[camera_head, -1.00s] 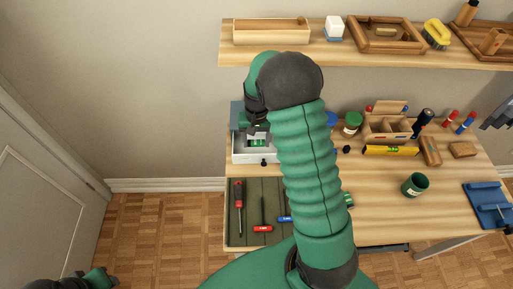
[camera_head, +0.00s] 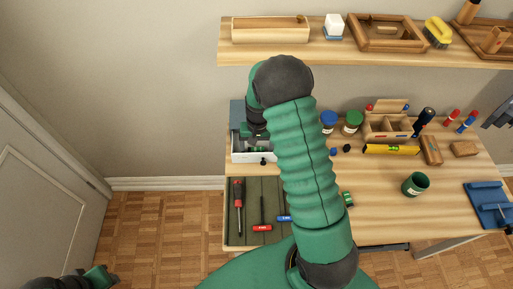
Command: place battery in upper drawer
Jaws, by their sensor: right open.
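A small grey-blue drawer cabinet (camera_head: 237,115) stands at the back left of the desk. Its white upper drawer (camera_head: 240,157) is pulled out, with a dark knob at the front. My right arm crosses the middle of the view, and my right gripper (camera_head: 257,134) is over this drawer, open. A small green thing (camera_head: 257,149) shows in the drawer just below the fingers; it may be the battery, but it is too small and covered to be sure. Another green item (camera_head: 347,199) shows partly behind my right arm. My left gripper (camera_head: 98,277) is low at the far left, its jaws unclear.
Jars, a wooden organizer (camera_head: 388,125), a yellow level (camera_head: 391,149) and a green cup (camera_head: 415,184) stand right of my arm. A shelf (camera_head: 370,54) hangs above.

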